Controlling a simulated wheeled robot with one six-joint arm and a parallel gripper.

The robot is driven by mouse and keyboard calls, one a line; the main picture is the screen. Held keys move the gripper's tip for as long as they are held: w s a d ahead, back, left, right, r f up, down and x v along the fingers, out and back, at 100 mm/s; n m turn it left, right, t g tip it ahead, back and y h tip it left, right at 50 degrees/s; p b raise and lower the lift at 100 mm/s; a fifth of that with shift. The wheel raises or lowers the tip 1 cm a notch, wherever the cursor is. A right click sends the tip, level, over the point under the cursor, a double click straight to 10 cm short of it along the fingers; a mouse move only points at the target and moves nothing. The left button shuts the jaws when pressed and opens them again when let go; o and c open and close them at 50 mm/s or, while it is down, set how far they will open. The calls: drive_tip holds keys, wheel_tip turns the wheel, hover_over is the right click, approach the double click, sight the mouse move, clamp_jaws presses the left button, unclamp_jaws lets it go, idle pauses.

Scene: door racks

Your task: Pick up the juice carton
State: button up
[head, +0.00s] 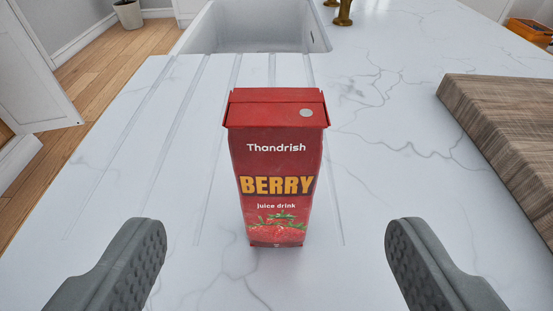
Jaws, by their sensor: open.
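The juice carton (276,165) is red, with "Thandrish BERRY juice drink" and strawberries on its front. It stands upright on the white marbled countertop (395,200), near the middle of the head view. My gripper (276,250) is open, with one grey padded finger at the lower left and one at the lower right. The carton stands beyond the fingertips and roughly centred between them. Neither finger touches it, and nothing is between the fingers.
A wooden board (510,125) lies on the counter at the right. A sink (255,28) is set in behind the carton, with drain grooves running toward me. A brass tap (343,12) stands at the back. The counter's left edge drops to a wooden floor (110,65).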

sight(276, 167)
drive_tip(key=x, duration=0.7)
drive_tip(key=shift+x, duration=2.65)
drive_tip(key=shift+s+f, duration=0.1)
drive_tip(key=shift+f, duration=0.1)
drive_tip(key=c, duration=1.4)
drive_tip(key=shift+o, duration=0.2)
drive_tip(key=shift+r, duration=0.15)
